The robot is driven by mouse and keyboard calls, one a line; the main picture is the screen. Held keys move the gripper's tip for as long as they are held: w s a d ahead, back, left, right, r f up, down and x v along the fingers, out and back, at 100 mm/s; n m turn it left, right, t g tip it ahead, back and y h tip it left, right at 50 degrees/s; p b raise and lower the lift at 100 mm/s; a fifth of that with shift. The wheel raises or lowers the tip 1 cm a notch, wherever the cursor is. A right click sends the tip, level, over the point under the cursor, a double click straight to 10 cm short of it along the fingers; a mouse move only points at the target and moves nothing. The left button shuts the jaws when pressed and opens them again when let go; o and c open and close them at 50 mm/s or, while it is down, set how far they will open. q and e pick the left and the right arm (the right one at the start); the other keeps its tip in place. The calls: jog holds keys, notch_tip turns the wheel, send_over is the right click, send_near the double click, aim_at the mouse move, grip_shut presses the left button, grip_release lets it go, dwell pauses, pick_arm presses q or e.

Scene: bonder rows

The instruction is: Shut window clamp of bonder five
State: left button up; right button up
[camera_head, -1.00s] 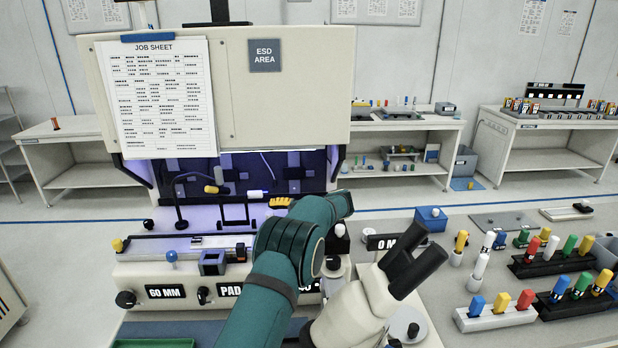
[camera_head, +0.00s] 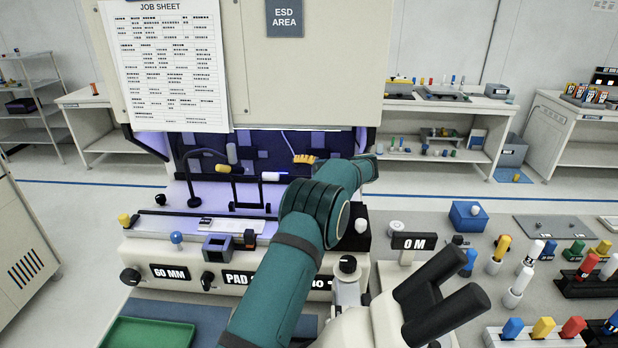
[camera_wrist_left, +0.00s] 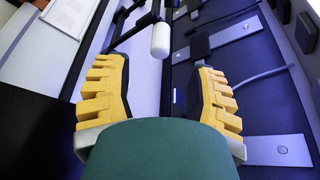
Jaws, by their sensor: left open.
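The bonder (camera_head: 200,262) stands in front of me, its lit work bay under a cream hood. In the bay, a black frame-shaped lever (camera_head: 250,206), likely the window clamp, carries a white handle (camera_head: 275,176). My left gripper (camera_head: 305,159) reaches into the bay, just right of and above the handle in the picture; my green arm hides part of the bay. In the left wrist view, the open yellow fingers (camera_wrist_left: 160,80) have a white-tipped black rod (camera_wrist_left: 160,40) ahead, between their lines. No bonder number is readable. My right gripper is not in view.
A gooseneck lamp (camera_head: 208,152) stands left of the lever. The microscope eyepieces (camera_head: 440,290) rise close on the right of my arm. A blue box (camera_head: 468,216) and several coloured pegs stand on the right bench. A green tray (camera_head: 150,333) lies front left.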

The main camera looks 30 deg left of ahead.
aim_at(272, 176)
pick_arm(q)
jog(key=shift+b+x, duration=1.25)
jog(key=shift+x, duration=3.15)
grip_shut()
